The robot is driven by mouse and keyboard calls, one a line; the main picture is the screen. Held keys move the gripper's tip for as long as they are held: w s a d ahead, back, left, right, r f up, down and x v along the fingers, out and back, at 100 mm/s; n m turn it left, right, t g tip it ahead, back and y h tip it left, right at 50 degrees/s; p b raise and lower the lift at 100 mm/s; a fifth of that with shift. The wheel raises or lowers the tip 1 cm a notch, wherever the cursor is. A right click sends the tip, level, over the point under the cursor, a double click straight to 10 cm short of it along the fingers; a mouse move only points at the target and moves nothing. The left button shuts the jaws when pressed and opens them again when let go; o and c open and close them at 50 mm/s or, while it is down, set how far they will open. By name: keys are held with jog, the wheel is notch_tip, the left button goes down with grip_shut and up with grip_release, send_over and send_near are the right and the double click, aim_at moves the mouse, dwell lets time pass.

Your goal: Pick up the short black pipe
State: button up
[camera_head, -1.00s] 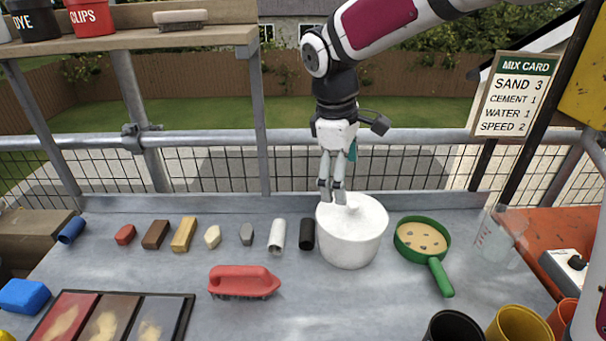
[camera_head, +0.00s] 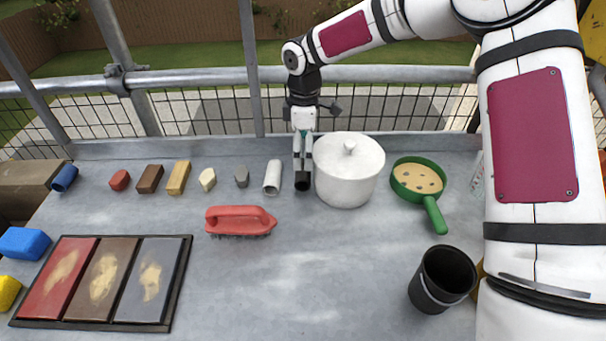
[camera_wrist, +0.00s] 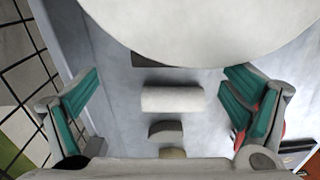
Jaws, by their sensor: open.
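The short black pipe (camera_head: 303,184) lies on the grey bench, between the white pipe (camera_head: 272,177) and the white lidded pot (camera_head: 349,172). My gripper (camera_head: 303,163) points down over the black pipe in the head view, its fingers covering part of it. There a dark strip of the black pipe (camera_wrist: 158,61) shows beyond the white pipe (camera_wrist: 172,99), mostly hidden by the pot lid (camera_wrist: 200,25). I cannot tell whether the fingers touch the pipe.
The pot stands close to the right of my gripper. A grey piece (camera_head: 241,176) and several coloured blocks line up to the left. A red brush (camera_head: 240,221) lies in front, a green pan (camera_head: 434,208) to the right. The bench's front middle is clear.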

aim_at(303, 169)
jog(key=f, duration=0.5)
jog(key=shift+s+a+f, duration=0.1)
jog(key=shift+s+f, duration=0.1)
jog(key=shift+s, duration=0.2)
jog(key=shift+f, duration=0.6)
jog(key=c, duration=1.1)
